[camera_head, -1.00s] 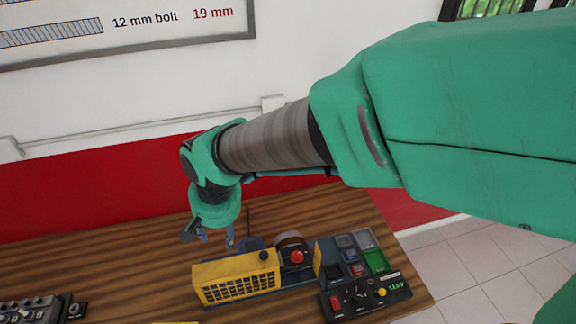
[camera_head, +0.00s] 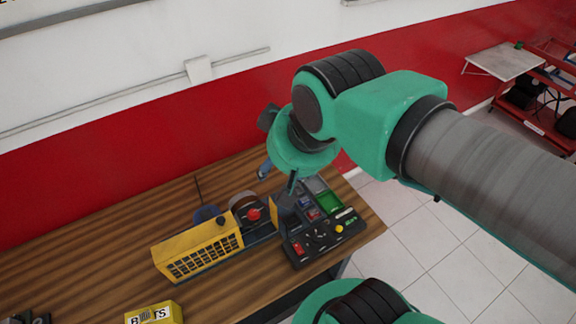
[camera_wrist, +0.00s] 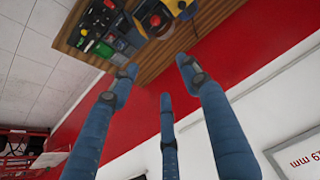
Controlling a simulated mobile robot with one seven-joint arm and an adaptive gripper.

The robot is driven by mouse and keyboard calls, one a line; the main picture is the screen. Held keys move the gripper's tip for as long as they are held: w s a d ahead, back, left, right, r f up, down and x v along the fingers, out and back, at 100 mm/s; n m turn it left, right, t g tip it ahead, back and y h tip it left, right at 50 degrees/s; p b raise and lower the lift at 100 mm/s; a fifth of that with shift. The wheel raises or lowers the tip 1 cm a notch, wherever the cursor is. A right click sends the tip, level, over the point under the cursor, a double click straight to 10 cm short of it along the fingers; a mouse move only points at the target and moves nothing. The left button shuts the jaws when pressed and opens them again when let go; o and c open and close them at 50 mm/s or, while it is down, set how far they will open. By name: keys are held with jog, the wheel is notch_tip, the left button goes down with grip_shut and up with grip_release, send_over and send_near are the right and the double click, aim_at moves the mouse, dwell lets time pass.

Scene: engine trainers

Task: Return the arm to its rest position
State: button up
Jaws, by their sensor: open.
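My green arm crosses the upper right of the head view. My gripper (camera_head: 276,178) hangs above the back right part of the wooden table, behind the control panel. In the wrist view its three blue fingers (camera_wrist: 160,85) are spread apart with nothing between them. The gripper is open and empty. The fingers are partly hidden behind the wrist in the head view.
The wooden table (camera_head: 110,232) bears a yellow engine trainer (camera_head: 198,250) with a red knob (camera_head: 253,214), a control panel (camera_head: 325,236) and a yellow bolts box (camera_head: 155,314). A red and white wall (camera_head: 90,168) stands behind.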

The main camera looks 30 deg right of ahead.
jog(key=shift+s+d+r, duration=0.1)
jog(key=shift+s+d, duration=0.4)
jog(key=shift+s, duration=0.1)
notch_tip(320, 180, down, 15)
jog(key=b, duration=1.5)
jog(key=shift+r, duration=0.1)
dwell(0.3)
